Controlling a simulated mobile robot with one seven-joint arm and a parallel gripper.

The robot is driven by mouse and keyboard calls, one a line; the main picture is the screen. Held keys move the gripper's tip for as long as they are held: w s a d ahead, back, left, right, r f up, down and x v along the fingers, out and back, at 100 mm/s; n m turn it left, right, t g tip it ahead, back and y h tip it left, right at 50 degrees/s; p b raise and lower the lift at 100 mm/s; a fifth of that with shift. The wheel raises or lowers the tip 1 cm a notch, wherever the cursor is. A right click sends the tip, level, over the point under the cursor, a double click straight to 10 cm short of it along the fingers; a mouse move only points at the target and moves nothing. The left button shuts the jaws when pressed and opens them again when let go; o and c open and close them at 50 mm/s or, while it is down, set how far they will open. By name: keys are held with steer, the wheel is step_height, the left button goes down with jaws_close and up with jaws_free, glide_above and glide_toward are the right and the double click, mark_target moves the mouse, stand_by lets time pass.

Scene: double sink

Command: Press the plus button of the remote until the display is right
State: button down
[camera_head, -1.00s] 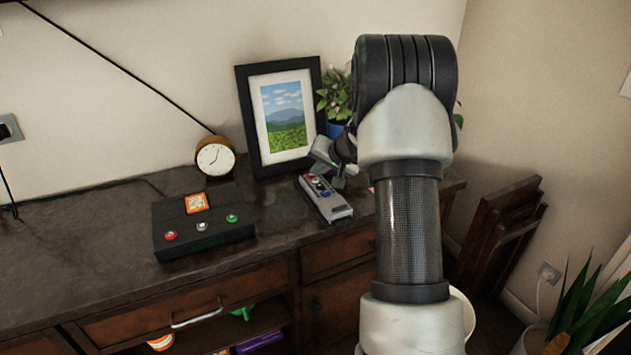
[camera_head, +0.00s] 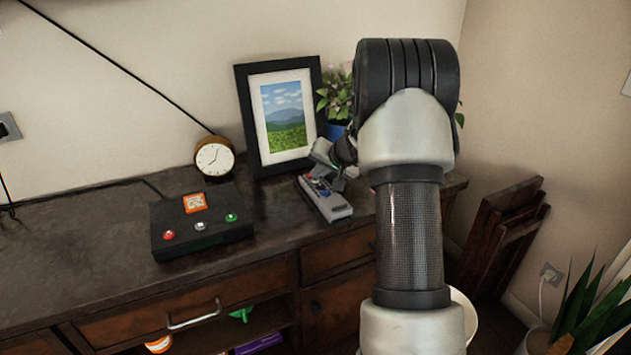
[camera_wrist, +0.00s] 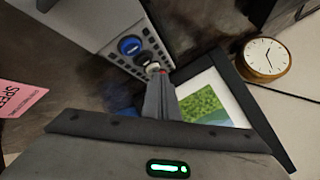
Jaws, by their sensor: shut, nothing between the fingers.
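The remote (camera_head: 328,200) is a grey slab lying on the dark wooden cabinet, in front of the picture frame. My gripper (camera_wrist: 155,70) is shut and empty. Its fingertips are at the remote's near end, over or against a button there; I cannot tell if they touch it. In the head view my gripper (camera_head: 326,172) is partly hidden by my arm. The plus sign and the display reading are not legible.
A black box (camera_head: 205,240) with an orange panel and red, white and green buttons stands left of the remote. A round clock (camera_head: 214,158), a picture frame (camera_head: 246,110) and a potted plant (camera_head: 337,98) stand behind. A pink card (camera_wrist: 18,98) lies nearby.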

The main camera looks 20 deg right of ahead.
steer(key=shift+f, duration=0.35)
steer(key=shift+r, duration=0.1)
stand_by(0.4)
steer(key=shift+r, duration=0.85)
steer(key=shift+r+p, duration=1.7)
steer(key=shift+r, duration=0.8)
